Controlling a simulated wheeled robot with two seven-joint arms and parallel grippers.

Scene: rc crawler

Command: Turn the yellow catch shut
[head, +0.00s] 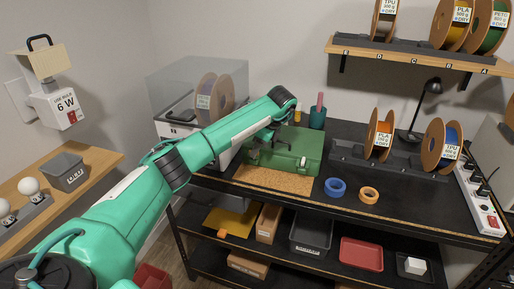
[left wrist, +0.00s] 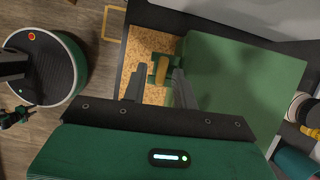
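The green case (head: 296,146) stands on the black workbench behind a cork mat, and its flat green top (left wrist: 245,75) fills the right of the left wrist view. A yellow-tan catch (left wrist: 162,71) shows beside the case's edge in the left wrist view, with green parts around it. My left gripper (head: 262,142) is at the left part of the case, partly hidden by its own arm. In the left wrist view its two fingers (left wrist: 158,78) are apart, with the catch showing between their tips. I cannot tell whether they touch it. My right gripper is not in view.
The cork mat (head: 274,180) lies in front of the case. A blue tape roll (head: 335,187) and an orange one (head: 368,195) lie to its right. A spool holder (head: 350,157) with spools stands behind them. A printer (head: 180,128) is at the left.

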